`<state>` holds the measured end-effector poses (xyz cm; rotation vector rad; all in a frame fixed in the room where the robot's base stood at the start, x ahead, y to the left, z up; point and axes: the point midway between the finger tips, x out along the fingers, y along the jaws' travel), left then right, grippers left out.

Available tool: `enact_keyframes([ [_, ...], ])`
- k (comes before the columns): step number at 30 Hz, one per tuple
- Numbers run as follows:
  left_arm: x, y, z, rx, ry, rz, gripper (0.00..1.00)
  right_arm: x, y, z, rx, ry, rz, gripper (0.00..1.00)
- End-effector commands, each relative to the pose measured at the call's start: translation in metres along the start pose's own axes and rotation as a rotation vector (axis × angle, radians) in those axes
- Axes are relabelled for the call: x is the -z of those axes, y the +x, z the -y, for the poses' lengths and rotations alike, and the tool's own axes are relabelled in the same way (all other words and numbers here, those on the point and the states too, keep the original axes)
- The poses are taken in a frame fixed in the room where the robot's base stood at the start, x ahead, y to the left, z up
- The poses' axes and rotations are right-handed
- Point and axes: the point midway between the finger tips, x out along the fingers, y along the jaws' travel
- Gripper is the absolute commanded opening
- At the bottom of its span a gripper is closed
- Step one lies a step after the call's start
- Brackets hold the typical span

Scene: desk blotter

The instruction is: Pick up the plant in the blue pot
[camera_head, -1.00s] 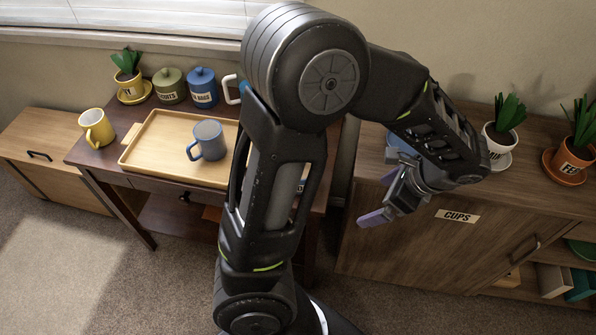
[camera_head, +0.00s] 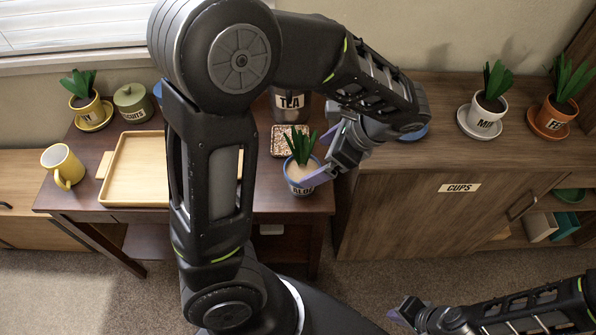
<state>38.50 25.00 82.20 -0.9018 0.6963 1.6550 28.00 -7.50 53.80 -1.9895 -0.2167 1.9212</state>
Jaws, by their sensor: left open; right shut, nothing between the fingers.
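The plant in the blue pot (camera_head: 301,187) stands upright on the right part of the dark desk, near its front edge. It has green spiky leaves, a blue rim and a label that seems to read "ALOE". My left gripper (camera_head: 314,160) is open at the plant's right side. One finger reaches across the front right of the pot and the other is near the leaves. I cannot tell whether they touch it. My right gripper (camera_head: 405,312) is shut and empty at the bottom right, low in front of the cabinet and far from the plant.
A wooden tray (camera_head: 136,186) and a yellow mug (camera_head: 64,166) are to the left. The cabinet (camera_head: 400,195) bears a white pot (camera_head: 485,119) and an orange pot (camera_head: 553,118).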

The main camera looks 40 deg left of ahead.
Motion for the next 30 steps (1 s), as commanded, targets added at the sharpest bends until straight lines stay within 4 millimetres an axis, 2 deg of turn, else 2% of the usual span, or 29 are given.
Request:
enact_keyframes([
  [10, 0.0, 0.026, 0.0, -0.001, -0.001, 0.001, 1.0, 0.0, 0.002, -0.001, 0.0, -0.001, 0.0, 0.0],
  [20, 0.001, 0.028, 0.0, -0.001, -0.001, 0.0, 1.0, 0.0, 0.003, -0.001, 0.0, -0.001, 0.0, 0.0],
  [23, 0.001, 0.037, -0.001, -0.003, -0.001, 0.001, 1.0, 0.0, 0.003, -0.001, 0.0, -0.001, 0.0, 0.0],
  [30, 0.003, 0.072, -0.001, -0.004, -0.001, 0.002, 1.0, 0.0, 0.006, -0.002, 0.0, -0.001, 0.0, 0.0],
])
